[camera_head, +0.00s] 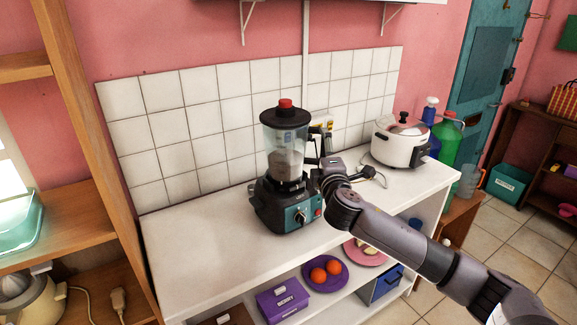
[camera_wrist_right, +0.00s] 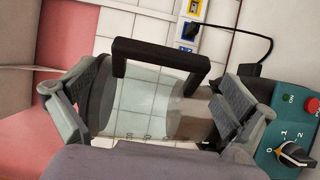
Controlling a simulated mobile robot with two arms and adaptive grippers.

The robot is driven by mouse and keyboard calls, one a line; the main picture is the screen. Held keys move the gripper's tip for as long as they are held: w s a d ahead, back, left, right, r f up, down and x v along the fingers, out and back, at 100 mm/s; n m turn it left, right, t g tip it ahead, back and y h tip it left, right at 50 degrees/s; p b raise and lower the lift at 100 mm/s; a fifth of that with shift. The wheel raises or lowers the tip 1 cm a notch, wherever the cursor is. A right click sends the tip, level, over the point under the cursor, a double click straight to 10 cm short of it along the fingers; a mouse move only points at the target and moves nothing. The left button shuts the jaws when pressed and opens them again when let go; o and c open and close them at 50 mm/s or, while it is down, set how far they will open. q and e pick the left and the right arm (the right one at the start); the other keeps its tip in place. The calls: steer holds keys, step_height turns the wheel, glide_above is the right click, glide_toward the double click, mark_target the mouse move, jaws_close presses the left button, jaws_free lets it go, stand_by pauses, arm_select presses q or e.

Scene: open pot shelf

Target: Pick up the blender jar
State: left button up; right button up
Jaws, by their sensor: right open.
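The clear blender jar (camera_head: 287,158) stands upright on its dark and teal blender base (camera_head: 290,208) on the white counter, with a black lid and red cap on top. My right gripper (camera_head: 324,174) is at the jar's right side, by its handle, and partly hidden. In the right wrist view the jar (camera_wrist_right: 150,108) lies sideways in the picture, its black handle (camera_wrist_right: 160,52) towards the top. The open fingers of my right gripper (camera_wrist_right: 166,95) appear on either side of it, one near the lid end and one near the base. Contact cannot be told. My left gripper is not in view.
A white rice cooker (camera_head: 400,142) stands right of the blender, with green and blue bottles (camera_head: 447,138) beyond it. A tiled wall (camera_head: 215,125) is close behind. The counter (camera_head: 195,250) left of the blender is clear. Plates and a purple box (camera_head: 283,301) are on the shelf below.

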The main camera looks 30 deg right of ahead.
steer(key=shift+a+p+x, duration=0.1)
steer(key=shift+p+x, duration=0.35)
steer(key=shift+x, duration=0.85)
steer(key=shift+a+p+x, duration=0.15)
steer(key=shift+p+x, duration=0.25)
steer(key=shift+x, duration=0.9)
steer(key=shift+w, duration=0.1)
steer(key=shift+c, duration=0.6)
steer(key=c, duration=1.5)
steer(key=shift+r, duration=0.1)
steer(key=shift+c, duration=0.3)
